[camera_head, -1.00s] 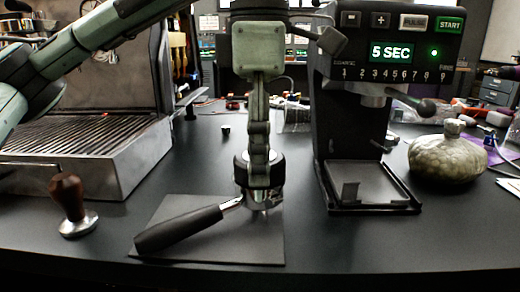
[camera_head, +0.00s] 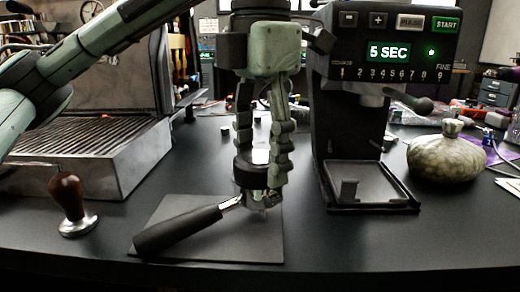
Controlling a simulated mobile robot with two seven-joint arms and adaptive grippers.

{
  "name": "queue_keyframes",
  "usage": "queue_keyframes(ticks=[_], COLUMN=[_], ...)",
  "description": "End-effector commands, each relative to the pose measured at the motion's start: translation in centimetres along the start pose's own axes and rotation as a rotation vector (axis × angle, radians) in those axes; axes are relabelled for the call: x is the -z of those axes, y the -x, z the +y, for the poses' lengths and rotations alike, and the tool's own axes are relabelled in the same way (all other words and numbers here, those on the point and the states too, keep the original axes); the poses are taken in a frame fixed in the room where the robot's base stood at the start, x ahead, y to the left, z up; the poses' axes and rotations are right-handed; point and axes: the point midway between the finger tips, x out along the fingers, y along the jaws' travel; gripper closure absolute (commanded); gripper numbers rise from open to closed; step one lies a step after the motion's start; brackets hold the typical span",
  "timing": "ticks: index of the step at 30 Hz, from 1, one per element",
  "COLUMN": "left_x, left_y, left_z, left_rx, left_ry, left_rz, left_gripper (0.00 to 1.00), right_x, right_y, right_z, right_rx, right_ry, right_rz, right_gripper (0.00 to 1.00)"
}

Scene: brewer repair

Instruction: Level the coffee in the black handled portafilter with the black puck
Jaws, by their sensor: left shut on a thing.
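The portafilter (camera_head: 178,231) lies on a dark mat, with its black handle toward the lower left and its metal basket at the mat's upper right. My left gripper (camera_head: 260,165) points straight down over the basket. Its two fingers are shut on the black puck (camera_head: 258,179), which sits on top of the basket. The fingers hide much of the puck and basket rim. The coffee inside is not visible. My right gripper is not in view.
The mat (camera_head: 265,240) lies near the table's front edge. A wooden-handled tamper (camera_head: 70,205) stands to the left, before the espresso machine (camera_head: 110,150). A black grinder (camera_head: 350,130) stands close to the right. A round pale jar (camera_head: 448,158) is farther right.

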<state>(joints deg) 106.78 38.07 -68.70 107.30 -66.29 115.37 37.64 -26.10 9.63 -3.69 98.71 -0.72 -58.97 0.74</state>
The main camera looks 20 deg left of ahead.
Motion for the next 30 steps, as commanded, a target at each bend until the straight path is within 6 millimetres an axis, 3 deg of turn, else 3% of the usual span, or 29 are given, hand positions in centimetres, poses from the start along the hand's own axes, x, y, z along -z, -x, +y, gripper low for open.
queue_keyframes(ticks=[8, 30], left_x=[-0.2, -0.1], left_y=[0.2, 0.2], left_z=[0.5, 0.3], left_rx=[0.013, 0.009], left_ry=[0.028, -0.370], left_rz=[-0.007, -0.006], left_gripper=[0.89, 0.89], right_x=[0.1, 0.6], right_y=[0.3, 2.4], right_z=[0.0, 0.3], right_rx=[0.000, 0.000], right_ry=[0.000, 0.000], right_rz=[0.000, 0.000], right_gripper=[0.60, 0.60])
